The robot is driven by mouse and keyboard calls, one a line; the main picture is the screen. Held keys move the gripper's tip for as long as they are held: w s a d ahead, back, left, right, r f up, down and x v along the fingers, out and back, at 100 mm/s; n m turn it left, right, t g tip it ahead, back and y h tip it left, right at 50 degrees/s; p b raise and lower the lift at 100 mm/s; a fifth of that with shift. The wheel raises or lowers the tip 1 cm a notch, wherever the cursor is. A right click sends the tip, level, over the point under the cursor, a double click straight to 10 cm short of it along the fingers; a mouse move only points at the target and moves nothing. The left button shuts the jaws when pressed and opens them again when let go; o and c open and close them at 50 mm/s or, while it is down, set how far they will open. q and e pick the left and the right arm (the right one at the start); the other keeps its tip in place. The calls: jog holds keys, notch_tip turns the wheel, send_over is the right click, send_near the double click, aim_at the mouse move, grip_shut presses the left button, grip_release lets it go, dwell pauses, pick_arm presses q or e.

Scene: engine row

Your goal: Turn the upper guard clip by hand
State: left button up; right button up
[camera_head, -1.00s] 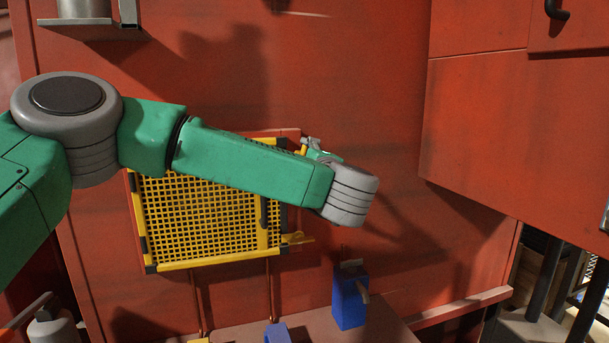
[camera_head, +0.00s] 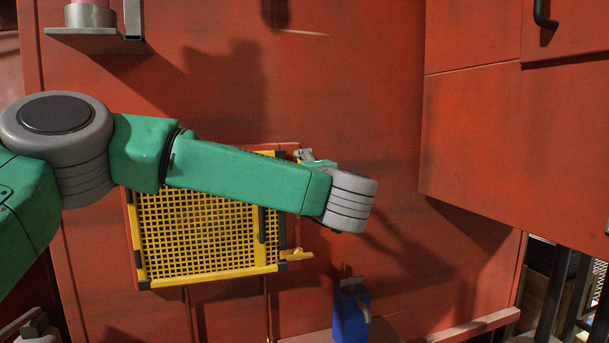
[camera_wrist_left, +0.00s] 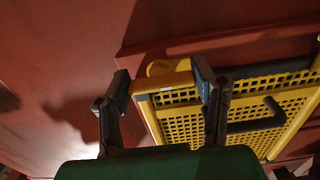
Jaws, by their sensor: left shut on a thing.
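The yellow mesh guard (camera_head: 200,222) is fixed to the red wall in the middle of the head view, with a dark handle (camera_head: 262,224) near its right side. My left gripper (camera_head: 308,157) is at the guard's upper right corner, largely hidden there by my forearm. In the left wrist view its two fingers stand either side of the yellow upper guard clip (camera_wrist_left: 165,82), and the gripper (camera_wrist_left: 162,84) is shut on it. The clip's exact angle is hard to tell. The lower clip (camera_head: 297,255) sticks out to the right at the lower right corner. My right gripper is out of view.
A blue box (camera_head: 350,315) with a lever stands below and right of the guard. A red cabinet (camera_head: 475,135) juts out at the right. A grey bracket shelf (camera_head: 95,36) is at the upper left. The wall between guard and cabinet is clear.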

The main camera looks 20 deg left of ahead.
pick_arm(q)
jog(key=shift+a, duration=0.2)
jog(key=o, duration=1.2)
jog(key=shift+c, duration=0.2)
jog(key=shift+w+a+f, duration=0.1)
jog(key=shift+w+a, duration=0.1)
jog(key=shift+s+d, duration=0.25)
jog(key=shift+s, duration=0.15)
jog(key=v, duration=1.1)
jog(key=shift+w+d+f, duration=0.1)
